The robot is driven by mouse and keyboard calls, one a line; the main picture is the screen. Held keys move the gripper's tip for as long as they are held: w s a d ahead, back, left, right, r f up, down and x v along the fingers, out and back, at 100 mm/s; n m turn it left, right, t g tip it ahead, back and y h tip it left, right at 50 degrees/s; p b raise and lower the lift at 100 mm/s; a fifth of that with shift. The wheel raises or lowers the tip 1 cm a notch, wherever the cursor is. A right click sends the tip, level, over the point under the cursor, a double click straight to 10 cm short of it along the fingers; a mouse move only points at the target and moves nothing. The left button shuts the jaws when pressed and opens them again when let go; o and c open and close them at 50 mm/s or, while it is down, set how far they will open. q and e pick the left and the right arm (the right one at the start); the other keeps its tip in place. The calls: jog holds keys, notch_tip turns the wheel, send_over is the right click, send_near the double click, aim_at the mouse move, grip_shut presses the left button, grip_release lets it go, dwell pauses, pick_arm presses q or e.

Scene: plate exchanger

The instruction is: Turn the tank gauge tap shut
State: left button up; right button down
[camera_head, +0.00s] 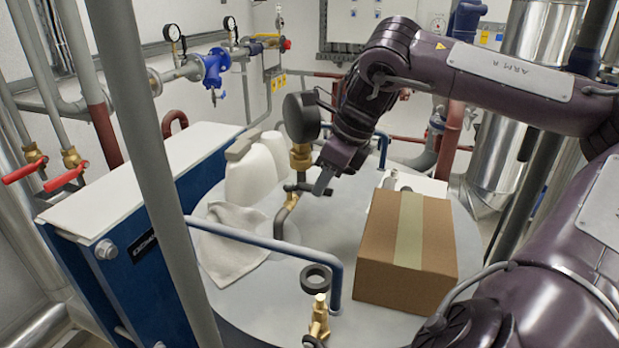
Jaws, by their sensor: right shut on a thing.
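The tank gauge (301,117) is a dark round dial on a brass neck (300,157), standing on the grey tank top. Below the neck is its tap (296,187), with a dark handle sticking out sideways to the right and a bent brass pipe under it. My right gripper (321,183) reaches in from the right, just beside the gauge. Its dark fingers point down and are shut on the tap handle, whose end they partly hide. The exact turn of the handle is hard to tell. My left gripper is out of view.
A cardboard box (406,247) stands on the tank lid, right of the gauge. A blue rail (262,243), black ring (315,279) and brass valve (318,322) are in front. A grey post (148,160) crosses the left foreground.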

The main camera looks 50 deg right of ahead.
jog(key=shift+w+d+r, duration=0.1)
jog(key=shift+n, duration=0.3)
jog(key=c, duration=1.3)
grip_release()
jog(key=shift+d+r, duration=0.15)
jog(key=shift+r, duration=0.15)
jog(key=b+v, duration=0.1)
jog(key=v, duration=0.6)
jog(key=shift+d, duration=0.1)
